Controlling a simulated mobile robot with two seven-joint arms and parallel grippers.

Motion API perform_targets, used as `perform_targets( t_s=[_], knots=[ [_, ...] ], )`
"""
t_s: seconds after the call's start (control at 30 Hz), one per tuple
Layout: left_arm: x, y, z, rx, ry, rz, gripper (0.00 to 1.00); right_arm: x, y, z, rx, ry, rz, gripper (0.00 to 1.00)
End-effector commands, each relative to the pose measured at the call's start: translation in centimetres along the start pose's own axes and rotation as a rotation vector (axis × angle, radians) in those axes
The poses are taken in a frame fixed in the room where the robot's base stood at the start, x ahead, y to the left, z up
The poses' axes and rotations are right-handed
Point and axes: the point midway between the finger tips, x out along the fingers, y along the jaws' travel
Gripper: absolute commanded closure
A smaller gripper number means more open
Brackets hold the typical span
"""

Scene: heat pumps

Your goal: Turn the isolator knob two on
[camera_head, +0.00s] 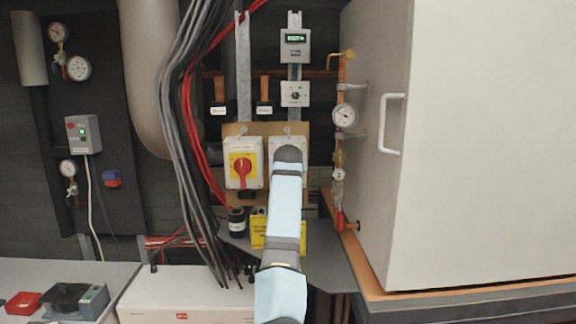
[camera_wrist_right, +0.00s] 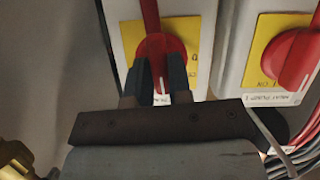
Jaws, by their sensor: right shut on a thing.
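Two isolators with red knobs on yellow plates are mounted side by side. The left isolator (camera_head: 243,180) shows its red knob (camera_head: 242,170) upright in the head view. The right isolator (camera_head: 275,148) is mostly hidden behind my right arm. In the right wrist view, my right gripper (camera_wrist_right: 158,78) is shut on a red isolator knob (camera_wrist_right: 160,48), one finger on each side of its handle. This handle runs roughly up and down in that view. The neighbouring isolator's knob (camera_wrist_right: 295,58) is at the right, above a label reading "HEAT PUMP 1". My left gripper is not in view.
A large white cabinet (camera_head: 490,140) with a handle stands close on the right. Grey and red cables (camera_head: 188,110) hang left of the isolators. A gauge (camera_head: 343,116) and copper pipe are beside the cabinet. A yellow item (camera_head: 258,236) sits below the isolators.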

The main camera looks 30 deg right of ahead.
Motion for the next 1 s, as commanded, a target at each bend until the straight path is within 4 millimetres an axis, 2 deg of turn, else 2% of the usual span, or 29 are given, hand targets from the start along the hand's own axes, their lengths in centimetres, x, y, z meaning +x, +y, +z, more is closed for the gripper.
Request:
perform_targets(
  t_s=[0.3,0.8,0.83,0.9,0.93,1.0],
  knots=[
    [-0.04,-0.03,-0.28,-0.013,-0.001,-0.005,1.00,0.01,0.14,0.02,0.096,-0.001,-0.039,1.00],
    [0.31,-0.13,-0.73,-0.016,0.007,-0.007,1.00,0.04,0.11,0.07,0.112,-0.001,-0.046,1.00],
    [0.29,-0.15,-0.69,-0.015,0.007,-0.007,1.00,0.04,0.11,0.07,0.112,-0.001,-0.046,0.76],
    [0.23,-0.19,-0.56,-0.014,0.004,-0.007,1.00,0.04,0.10,0.07,0.112,-0.001,-0.046,0.60],
    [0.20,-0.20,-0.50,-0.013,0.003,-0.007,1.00,0.04,0.10,0.07,0.111,-0.001,-0.046,0.55],
    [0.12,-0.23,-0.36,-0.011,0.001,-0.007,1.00,0.03,0.10,0.07,0.111,-0.001,-0.046,0.55]
  ],
)
